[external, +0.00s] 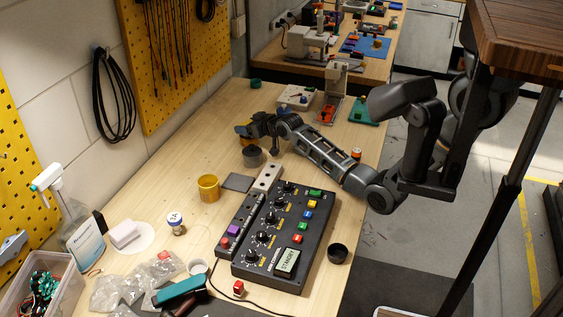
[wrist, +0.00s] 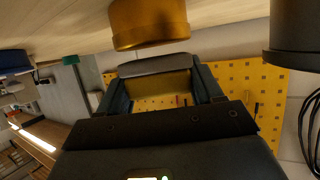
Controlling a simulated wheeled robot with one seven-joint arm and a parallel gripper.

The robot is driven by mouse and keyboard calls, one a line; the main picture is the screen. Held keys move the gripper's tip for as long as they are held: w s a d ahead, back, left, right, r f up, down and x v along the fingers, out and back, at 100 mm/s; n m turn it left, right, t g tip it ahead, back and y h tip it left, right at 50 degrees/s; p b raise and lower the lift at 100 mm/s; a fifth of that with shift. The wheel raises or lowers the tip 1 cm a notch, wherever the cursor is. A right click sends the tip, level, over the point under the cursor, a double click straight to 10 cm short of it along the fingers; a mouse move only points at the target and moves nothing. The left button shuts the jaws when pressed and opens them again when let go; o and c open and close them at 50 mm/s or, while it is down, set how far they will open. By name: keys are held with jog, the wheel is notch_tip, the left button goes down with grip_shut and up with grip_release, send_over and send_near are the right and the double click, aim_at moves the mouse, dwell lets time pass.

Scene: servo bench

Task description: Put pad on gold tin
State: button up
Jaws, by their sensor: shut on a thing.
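My gripper (external: 246,128) is over the far left part of the bench. In the wrist view my gripper (wrist: 160,85) is shut on a grey pad (wrist: 155,65), which spans between the fingertips. The gold tin (wrist: 150,24) stands on the wooden bench just beyond the pad in the wrist view, which looks upside down. The pad appears off the tin, but the exact gap is unclear. In the external view the pad cannot be made out, and the tin is largely hidden around the gripper.
A dark tin (wrist: 295,32) stands beside the gold tin; a dark cup (external: 252,157) shows below the gripper. A yellow pegboard (external: 165,60) lines the wall.

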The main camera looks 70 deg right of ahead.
jog(key=shift+f, duration=0.4)
jog(key=shift+f, duration=0.1)
jog(key=o, duration=1)
jog(key=shift+o, duration=0.2)
jog(key=shift+s, duration=0.1)
jog(key=shift+b+v, duration=0.5)
jog(key=shift+v, duration=3.2)
